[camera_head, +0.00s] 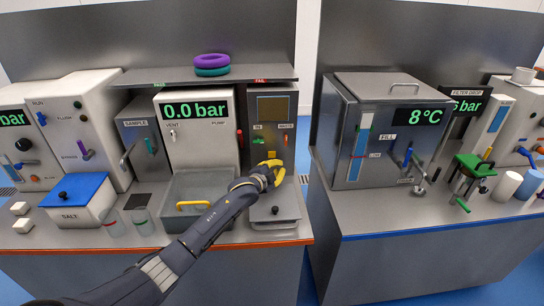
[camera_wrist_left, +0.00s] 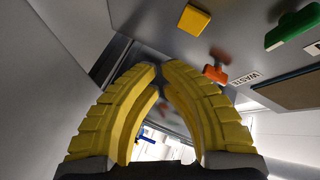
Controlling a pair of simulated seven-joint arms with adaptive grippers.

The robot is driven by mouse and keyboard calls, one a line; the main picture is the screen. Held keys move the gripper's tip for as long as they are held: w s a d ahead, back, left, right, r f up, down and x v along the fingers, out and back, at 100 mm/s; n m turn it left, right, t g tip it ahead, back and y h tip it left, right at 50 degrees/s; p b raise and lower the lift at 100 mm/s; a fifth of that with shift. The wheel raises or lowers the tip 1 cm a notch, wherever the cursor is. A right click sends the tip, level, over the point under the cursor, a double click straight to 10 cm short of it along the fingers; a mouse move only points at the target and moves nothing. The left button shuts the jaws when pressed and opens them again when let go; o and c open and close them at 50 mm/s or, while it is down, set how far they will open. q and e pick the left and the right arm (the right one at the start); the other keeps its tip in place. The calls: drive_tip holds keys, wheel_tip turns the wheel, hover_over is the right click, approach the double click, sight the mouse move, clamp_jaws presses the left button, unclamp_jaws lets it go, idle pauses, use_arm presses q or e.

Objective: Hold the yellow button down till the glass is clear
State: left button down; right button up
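The yellow button (camera_wrist_left: 193,19) is a small square block on the grey front panel in the left wrist view. In the head view a small yellow patch, likely this button (camera_head: 257,168), shows beside my fingers, partly hidden. My left gripper (camera_head: 270,163) is in front of that panel. My right gripper is not in view.
An orange handle (camera_wrist_left: 215,72) by the WASTE label and a green one (camera_wrist_left: 291,27) sit near the button. A grey lidded box (camera_head: 273,207) stands below my gripper.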

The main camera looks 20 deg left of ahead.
sight(281, 156)
use_arm(q)
drive_tip(key=shift+w+a, duration=0.25)
drive_tip(key=shift+w, duration=0.4)
drive_tip(key=shift+w+a, duration=0.3)
drive_tip(key=shift+w, duration=0.35)
drive_tip(key=shift+w+a, duration=0.25)
drive_tip(key=shift+w, duration=0.4)
drive_tip(key=shift+w+a, duration=0.35)
drive_tip(key=shift+w, duration=0.5)
idle(3.2)
drive_tip(key=shift+s+d, duration=0.15)
drive_tip(key=shift+s, duration=0.05)
idle(0.7)
drive_tip(key=shift+s+d, duration=0.2)
drive_tip(key=shift+s, duration=0.45)
